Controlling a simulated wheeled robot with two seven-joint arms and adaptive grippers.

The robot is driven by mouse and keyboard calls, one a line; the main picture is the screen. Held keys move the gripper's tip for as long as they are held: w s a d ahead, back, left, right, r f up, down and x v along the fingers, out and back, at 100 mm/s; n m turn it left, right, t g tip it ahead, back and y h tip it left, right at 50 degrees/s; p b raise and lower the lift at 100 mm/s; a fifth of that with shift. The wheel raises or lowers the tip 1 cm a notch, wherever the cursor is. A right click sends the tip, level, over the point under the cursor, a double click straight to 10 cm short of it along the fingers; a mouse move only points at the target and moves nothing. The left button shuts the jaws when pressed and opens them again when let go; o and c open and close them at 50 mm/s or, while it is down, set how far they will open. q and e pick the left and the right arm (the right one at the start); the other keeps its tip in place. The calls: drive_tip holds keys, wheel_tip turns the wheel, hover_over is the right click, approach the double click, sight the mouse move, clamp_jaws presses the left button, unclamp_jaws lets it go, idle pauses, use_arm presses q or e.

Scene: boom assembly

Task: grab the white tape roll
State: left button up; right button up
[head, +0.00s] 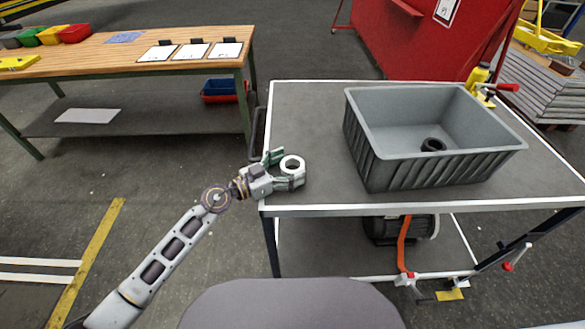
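The white tape roll (292,164) lies near the left edge of the grey-topped table (310,120), with its round hole facing up. My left gripper (287,167) reaches over that edge from the left. Its fingers are spread, one on the far side and one on the near side of the roll, with the roll at the fingertips. I cannot tell whether either finger touches it. My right gripper is not in view.
A large grey bin (440,170) stands on the table to the right of the roll, with a black ring-shaped item (433,145) inside. Yellow and red tools (482,80) are at the far right. A wooden bench (110,60) stands back left. The table's near left part is clear.

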use_arm(q)
drive_tip(key=c, duration=0.9)
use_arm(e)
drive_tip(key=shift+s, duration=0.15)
use_arm(q)
drive_tip(key=shift+r, duration=0.1)
drive_tip(key=shift+r+p, duration=0.4)
drive_tip(key=shift+r, duration=0.2)
drive_tip(key=shift+r+p, duration=0.45)
drive_tip(key=shift+r, duration=0.3)
wheel_tip(320, 180, up, 5)
drive_tip(key=shift+f+p, duration=0.15)
drive_tip(key=shift+p, duration=1.1)
wheel_tip(320, 180, up, 2)
drive_tip(key=shift+r+p, duration=0.25)
drive_tip(key=shift+p, duration=0.25)
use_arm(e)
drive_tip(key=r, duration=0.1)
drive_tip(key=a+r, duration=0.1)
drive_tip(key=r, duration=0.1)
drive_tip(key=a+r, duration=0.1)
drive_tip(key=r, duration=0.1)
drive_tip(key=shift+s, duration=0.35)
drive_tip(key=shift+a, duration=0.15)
